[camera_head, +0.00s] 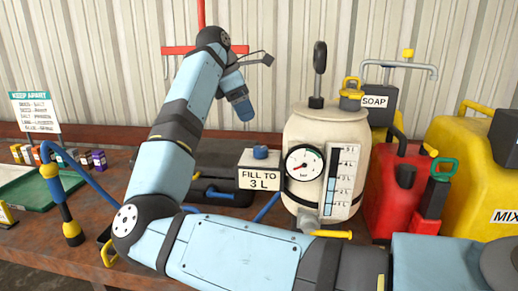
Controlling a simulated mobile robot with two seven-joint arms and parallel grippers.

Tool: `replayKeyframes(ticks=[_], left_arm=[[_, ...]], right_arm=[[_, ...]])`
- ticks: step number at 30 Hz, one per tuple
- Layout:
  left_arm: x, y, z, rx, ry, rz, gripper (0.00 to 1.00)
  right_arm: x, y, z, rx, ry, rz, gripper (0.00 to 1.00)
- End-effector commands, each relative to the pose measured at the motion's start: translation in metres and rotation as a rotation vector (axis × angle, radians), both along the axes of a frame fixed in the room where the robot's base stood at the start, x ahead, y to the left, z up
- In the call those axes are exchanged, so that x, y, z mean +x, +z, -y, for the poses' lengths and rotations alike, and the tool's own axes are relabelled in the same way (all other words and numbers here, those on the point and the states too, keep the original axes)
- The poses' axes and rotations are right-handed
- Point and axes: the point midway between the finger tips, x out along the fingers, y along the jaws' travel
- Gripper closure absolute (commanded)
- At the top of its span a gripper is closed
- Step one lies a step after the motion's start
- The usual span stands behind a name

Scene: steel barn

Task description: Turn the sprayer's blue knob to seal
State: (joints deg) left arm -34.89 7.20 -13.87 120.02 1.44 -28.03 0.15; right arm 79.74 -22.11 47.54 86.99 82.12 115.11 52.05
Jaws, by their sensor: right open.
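The sprayer (301,128) is a cream tank with a round gauge and a level scale, upright on the bench right of centre. A blue knob (260,152) sits on top of the white "FILL TO 3 L" block beside the tank. I cannot tell how far the knob is turned. My right arm comes in from the right, crosses low in front of the tank and rises on the left. My right gripper (262,59) shows small and dark near the top of that arm. It is open, above and apart from the knob. My left gripper is out of view.
A "SOAP" container (381,103), a red can (385,190) and a yellow "MIX" container (455,135) crowd the right. A spray lance (66,212) with a blue hose, a green tray (40,190) and small boxes stand left. A red bar (178,50) stands against the corrugated wall.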

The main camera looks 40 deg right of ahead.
Motion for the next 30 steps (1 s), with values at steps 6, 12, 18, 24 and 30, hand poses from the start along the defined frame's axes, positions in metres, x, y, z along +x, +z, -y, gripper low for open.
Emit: replayKeyframes(ticks=[6,12,18,24,30], left_arm=[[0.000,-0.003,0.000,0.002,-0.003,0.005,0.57],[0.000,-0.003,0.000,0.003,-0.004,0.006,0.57],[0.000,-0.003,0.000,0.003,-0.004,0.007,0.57],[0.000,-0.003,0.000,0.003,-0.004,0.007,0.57],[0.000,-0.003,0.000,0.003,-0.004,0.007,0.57]], right_arm=[[-0.010,-0.047,0.017,-0.002,-0.003,-0.005,0.33],[-0.017,-0.081,0.029,-0.001,-0.003,-0.003,0.33],[-0.021,-0.099,0.036,0.000,-0.002,-0.002,0.33],[-0.021,-0.103,0.037,0.000,-0.001,0.000,0.33],[-0.021,-0.103,0.037,0.000,-0.001,0.000,0.42]])
